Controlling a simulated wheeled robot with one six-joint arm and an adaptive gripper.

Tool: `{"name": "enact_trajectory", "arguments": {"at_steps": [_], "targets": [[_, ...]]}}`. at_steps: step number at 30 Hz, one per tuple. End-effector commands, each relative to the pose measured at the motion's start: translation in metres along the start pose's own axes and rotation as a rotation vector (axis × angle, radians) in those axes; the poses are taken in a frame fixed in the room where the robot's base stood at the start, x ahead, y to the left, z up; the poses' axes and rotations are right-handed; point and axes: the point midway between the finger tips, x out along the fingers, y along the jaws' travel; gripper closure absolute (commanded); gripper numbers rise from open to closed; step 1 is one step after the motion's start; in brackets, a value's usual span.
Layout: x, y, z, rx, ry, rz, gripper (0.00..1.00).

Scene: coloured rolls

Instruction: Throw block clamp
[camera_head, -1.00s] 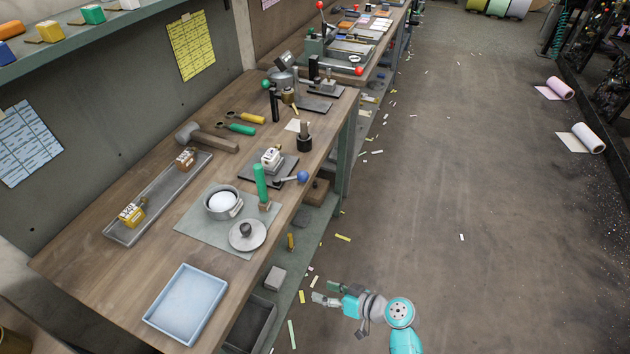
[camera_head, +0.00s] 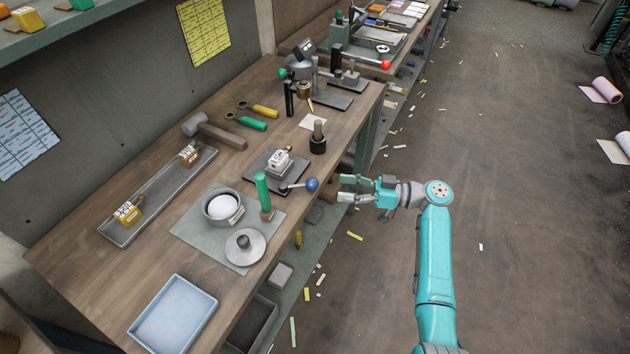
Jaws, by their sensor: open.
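The block clamp stands on a dark square base plate (camera_head: 262,177) near the front edge of the wooden bench. A white block (camera_head: 280,161) sits on it, and its lever ends in a blue ball (camera_head: 312,184) that points right, toward the bench edge. My gripper (camera_head: 345,189) is open and empty. Its fingers point left toward the blue ball, a short way to the right of it and apart from it, beyond the bench edge. The exact height of the gripper relative to the ball is hard to tell.
A green upright handle (camera_head: 263,192) stands close left of the lever. A pot with a white content (camera_head: 222,206), a round lid (camera_head: 244,246) and a black holder with a peg (camera_head: 318,144) are nearby. A blue tray (camera_head: 172,318) lies at the front.

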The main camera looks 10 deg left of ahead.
Motion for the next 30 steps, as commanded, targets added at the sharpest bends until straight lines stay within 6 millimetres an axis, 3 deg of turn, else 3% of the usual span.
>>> {"name": "enact_trajectory", "arguments": {"at_steps": [9, 15, 28, 30], "targets": [[0.057, -0.001, 0.001, 0.001, -0.002, -0.002, 0.39], [0.081, 0.000, 0.001, 0.001, -0.001, 0.001, 0.39], [0.089, 0.000, 0.001, 0.001, -0.001, 0.002, 0.39], [0.089, 0.000, 0.001, 0.001, -0.001, 0.002, 0.54]]}}
